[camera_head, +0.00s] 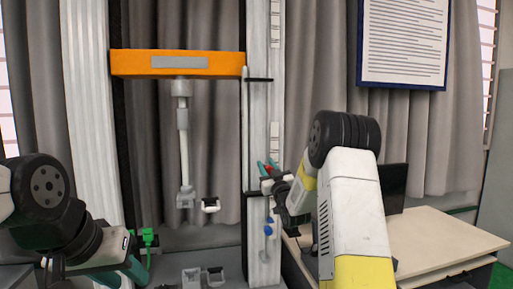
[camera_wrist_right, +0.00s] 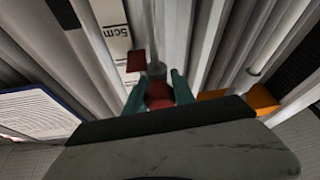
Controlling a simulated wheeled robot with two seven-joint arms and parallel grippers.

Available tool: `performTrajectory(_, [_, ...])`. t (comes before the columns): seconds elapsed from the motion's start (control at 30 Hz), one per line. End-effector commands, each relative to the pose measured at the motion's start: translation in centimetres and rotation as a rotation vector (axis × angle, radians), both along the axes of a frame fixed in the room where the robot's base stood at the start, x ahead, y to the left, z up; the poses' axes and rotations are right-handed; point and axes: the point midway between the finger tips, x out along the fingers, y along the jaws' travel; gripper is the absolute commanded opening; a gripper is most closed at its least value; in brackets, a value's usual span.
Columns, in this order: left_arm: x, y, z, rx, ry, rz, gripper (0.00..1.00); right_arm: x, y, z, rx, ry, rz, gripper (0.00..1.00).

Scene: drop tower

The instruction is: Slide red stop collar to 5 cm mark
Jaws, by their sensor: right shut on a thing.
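The red stop collar (camera_wrist_right: 159,94) sits around a slim grey rod in the right wrist view. A red tab (camera_wrist_right: 136,61) beside it lies at the end of the white label (camera_wrist_right: 115,30) printed "5cm", a little apart from the lettering. My right gripper (camera_wrist_right: 160,88) is shut on the collar, one teal finger on each side. In the head view, my right gripper (camera_head: 269,169) is at the right-hand column, with a little red showing between its fingertips. My left gripper (camera_head: 130,272) is low at the left; its finger gap is not clear.
An orange crossbeam (camera_head: 178,63) spans the columns, with a grey rod hanging below it. A bright green fitting (camera_head: 149,238) is near my left gripper. A desk (camera_head: 430,240) stands at the right.

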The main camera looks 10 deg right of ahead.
Motion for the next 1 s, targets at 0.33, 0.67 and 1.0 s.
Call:
performTrajectory(0.33, [0.0, 0.0, 0.0, 0.0, 0.0, 0.0, 0.36, 0.0, 0.2, -3.3, 0.002, 0.006, 0.004, 0.0])
performTrajectory(0.67, [0.0, 0.0, 0.0, 0.0, 0.0, 0.0, 0.36, 0.0, 0.2, -3.3, 0.001, 0.005, 0.004, 0.51])
performTrajectory(1.0, [0.0, 0.0, 0.0, 0.0, 0.0, 0.0, 0.36, -0.4, 0.0, -3.4, 0.0, 0.004, 0.001, 0.51])
